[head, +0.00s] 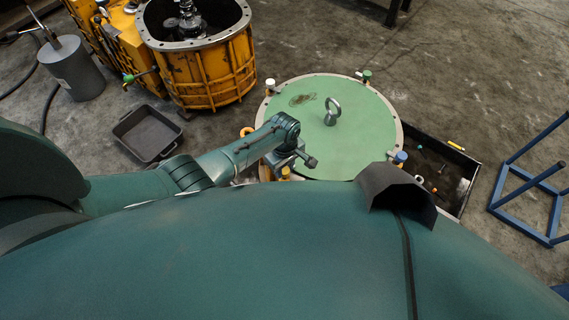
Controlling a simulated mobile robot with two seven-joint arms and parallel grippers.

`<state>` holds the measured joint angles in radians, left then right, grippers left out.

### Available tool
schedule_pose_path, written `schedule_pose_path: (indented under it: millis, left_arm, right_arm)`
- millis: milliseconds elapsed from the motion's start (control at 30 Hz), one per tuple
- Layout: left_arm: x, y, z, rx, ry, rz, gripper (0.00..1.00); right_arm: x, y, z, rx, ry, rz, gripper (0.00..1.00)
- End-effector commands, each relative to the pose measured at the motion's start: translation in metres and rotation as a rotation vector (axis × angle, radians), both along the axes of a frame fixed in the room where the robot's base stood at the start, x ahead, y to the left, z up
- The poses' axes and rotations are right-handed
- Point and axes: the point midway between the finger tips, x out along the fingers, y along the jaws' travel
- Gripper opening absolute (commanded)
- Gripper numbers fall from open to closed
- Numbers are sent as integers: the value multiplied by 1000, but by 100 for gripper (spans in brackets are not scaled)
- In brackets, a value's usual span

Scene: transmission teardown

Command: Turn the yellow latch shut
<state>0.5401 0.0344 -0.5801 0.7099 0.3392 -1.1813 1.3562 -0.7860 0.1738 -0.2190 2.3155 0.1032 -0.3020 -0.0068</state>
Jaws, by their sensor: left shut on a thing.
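The round green cover (352,130) with a ring bolt (331,112) in its middle lies on the yellow housing, with several latches around its rim. My left gripper (296,162) is at the near left edge of the rim, partly hidden by its own wrist. It is shut on what looks like the yellow latch (285,173), of which only a small yellow part shows below the fingers. The latch's turn angle is hidden. My right gripper is out of view.
White-topped (270,84), green-topped (366,76) and blue-topped (400,157) latches stand on the rim. A yellow gear housing (215,75), a dark tray (146,133) and a grey cylinder (76,72) are left. A black bin (466,178) and blue stand (527,232) are right.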

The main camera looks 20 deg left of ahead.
Motion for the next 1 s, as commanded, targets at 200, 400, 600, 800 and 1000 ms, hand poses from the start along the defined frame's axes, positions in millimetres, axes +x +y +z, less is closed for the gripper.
schedule_pose_path:
  millis: [200,400,600,800,1000]
  left_arm:
    - [0,1,0,3,2,69,8]
    - [0,2,0,5,2,91,8]
    - [0,2,0,4,1,93,8]
    - [0,2,0,4,1,93,35]
    - [0,1,0,2,0,91,52]
  right_arm:
    - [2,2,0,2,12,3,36]
    - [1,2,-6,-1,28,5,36]
    - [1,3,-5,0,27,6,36]
    - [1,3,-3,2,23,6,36]
    - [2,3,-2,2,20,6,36]
